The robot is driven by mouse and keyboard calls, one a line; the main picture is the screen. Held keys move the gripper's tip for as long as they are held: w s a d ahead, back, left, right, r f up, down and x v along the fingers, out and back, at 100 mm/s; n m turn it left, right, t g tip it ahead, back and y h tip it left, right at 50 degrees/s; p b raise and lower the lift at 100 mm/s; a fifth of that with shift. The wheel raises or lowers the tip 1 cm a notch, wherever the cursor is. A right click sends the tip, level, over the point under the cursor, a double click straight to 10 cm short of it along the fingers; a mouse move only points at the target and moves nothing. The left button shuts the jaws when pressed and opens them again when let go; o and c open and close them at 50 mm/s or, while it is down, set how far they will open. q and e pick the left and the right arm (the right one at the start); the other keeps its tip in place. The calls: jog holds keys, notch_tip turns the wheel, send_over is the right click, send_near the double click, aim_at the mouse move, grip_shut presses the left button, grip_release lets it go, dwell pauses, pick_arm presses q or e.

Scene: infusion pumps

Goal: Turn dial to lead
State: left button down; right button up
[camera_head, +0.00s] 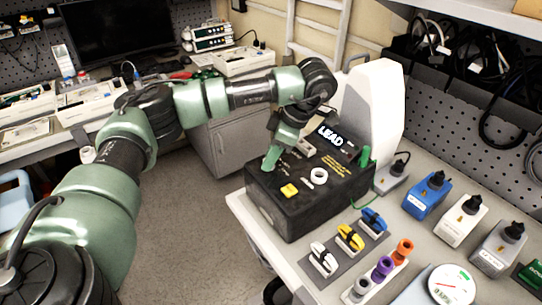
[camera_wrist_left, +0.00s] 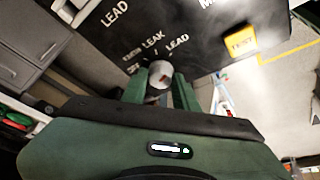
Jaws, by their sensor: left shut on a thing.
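In the left wrist view, the gripper fingers (camera_wrist_left: 162,90) are shut around a small grey-white dial (camera_wrist_left: 160,72). Words around the dial include LEAK and LEAD; another is partly hidden by a finger. The exact pointing of the dial is hard to tell. In the head view the gripper hides the dial. My right gripper is not in view.
A yellow TEST button (camera_head: 289,191) and a white ring-shaped part (camera_head: 319,176) lie beside the gripper on the panel. Coloured clamps (camera_head: 350,237) and several small boxes (camera_head: 427,195) stand to the right. A tall white housing (camera_head: 376,110) rises behind the box.

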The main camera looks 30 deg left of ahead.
pick_arm(q)
jog(key=c, duration=1.1)
grip_release()
jog(key=v, duration=0.7)
jog(key=shift+r, duration=0.35)
jog(key=shift+d+f, duration=0.15)
